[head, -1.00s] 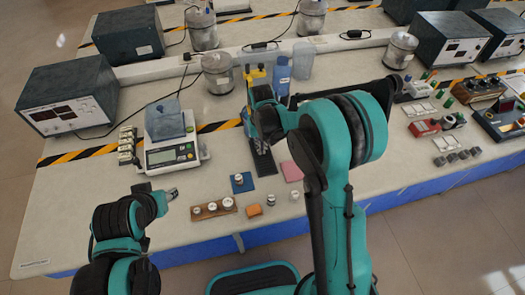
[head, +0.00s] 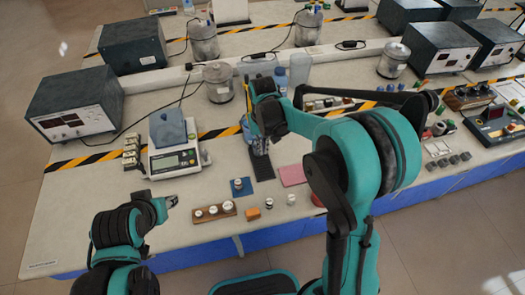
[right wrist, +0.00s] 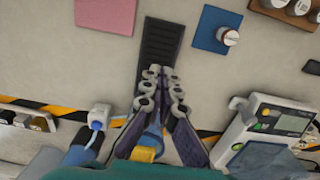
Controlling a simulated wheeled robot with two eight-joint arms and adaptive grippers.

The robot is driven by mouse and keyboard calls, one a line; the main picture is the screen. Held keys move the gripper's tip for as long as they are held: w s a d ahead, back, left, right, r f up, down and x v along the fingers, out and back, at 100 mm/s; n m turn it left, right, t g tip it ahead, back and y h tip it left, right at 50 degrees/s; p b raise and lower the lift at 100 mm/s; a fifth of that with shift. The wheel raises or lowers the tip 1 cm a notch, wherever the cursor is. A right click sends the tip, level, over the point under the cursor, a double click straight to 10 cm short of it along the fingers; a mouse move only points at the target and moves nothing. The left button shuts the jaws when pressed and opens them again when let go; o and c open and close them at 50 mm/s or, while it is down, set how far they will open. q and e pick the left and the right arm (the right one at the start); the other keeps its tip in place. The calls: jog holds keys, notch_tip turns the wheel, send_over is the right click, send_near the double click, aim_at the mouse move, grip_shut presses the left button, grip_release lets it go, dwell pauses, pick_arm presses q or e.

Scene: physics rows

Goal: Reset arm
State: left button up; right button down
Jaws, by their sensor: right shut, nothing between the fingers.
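My right arm reaches in over the bench from the right. My right gripper (head: 260,147) points down above the bench near a black ribbed strip (head: 263,167). In the right wrist view the right gripper (right wrist: 162,74) has its fingers together with nothing between them, over the end of the black strip (right wrist: 160,45). My left gripper (head: 172,201) is low at the left, in front of the scale and left of the wooden weight block. It is too small to tell whether its fingers are open.
A scale (head: 174,160) with a blue-grey container stands left of the right gripper. A blue mat (head: 241,187), a pink mat (head: 292,175), a wooden block with weights (head: 214,211) and an orange block (head: 252,214) lie near the front edge. Bottles stand behind the gripper.

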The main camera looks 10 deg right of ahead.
jog(key=shift+w+r, duration=0.15)
jog(key=shift+r, duration=0.05)
jog(key=s+d+r+t, duration=0.2)
jog(key=s+r+t, duration=0.1)
jog(key=s, duration=0.6)
jog(key=s+d+r+t, duration=0.3)
jog(key=s+r, duration=0.3)
jog(key=s, duration=0.3)
jog(key=shift+s+t, duration=0.25)
jog(key=shift+t, duration=0.35)
jog(key=shift+f, duration=0.1)
